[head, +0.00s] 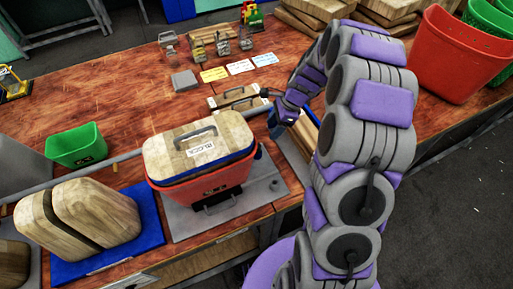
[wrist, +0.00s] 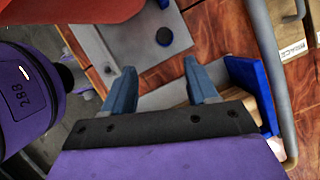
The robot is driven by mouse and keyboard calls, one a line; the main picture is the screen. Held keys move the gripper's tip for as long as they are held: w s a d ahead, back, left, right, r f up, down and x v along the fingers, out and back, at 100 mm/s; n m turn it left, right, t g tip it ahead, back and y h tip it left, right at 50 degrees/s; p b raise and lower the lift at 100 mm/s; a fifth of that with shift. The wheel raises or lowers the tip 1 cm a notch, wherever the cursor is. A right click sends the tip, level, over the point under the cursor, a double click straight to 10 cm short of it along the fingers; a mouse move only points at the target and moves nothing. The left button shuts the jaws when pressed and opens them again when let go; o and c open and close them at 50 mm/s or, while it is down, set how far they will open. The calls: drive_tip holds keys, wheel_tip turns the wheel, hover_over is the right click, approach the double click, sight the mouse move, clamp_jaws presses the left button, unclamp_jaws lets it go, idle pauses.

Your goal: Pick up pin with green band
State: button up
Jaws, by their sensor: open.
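I cannot make out a pin with a green band in either view. My gripper (wrist: 160,70) is open, with two blue-grey fingers apart and nothing visible between them. It points down over the red-brown table and the grey base plate (wrist: 110,52). A dark round knob (wrist: 165,37) sits on that plate, ahead of the fingers.
A wood block with a handle (head: 198,146) sits in the red bin. Split wood blocks (head: 85,212) stand at left, near a green bin (head: 76,147). Small metal clamps (head: 222,46) and coloured cards (head: 240,67) lie farther back. A large red bin (head: 455,55) stands right.

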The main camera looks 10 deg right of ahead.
sight(259, 146)
drive_tip(key=b+x, duration=0.1)
drive_tip(key=x, duration=0.3)
drive_tip(key=b+x, duration=0.1)
drive_tip(key=x, duration=0.4)
drive_tip(key=b+x, duration=0.1)
drive_tip(key=x, duration=0.3)
drive_tip(key=shift+w+a+f+b, duration=0.1)
drive_tip(key=shift+w+f+b, duration=0.1)
drive_tip(key=shift+w+b, duration=0.15)
drive_tip(key=shift+c, duration=0.6)
clamp_jaws()
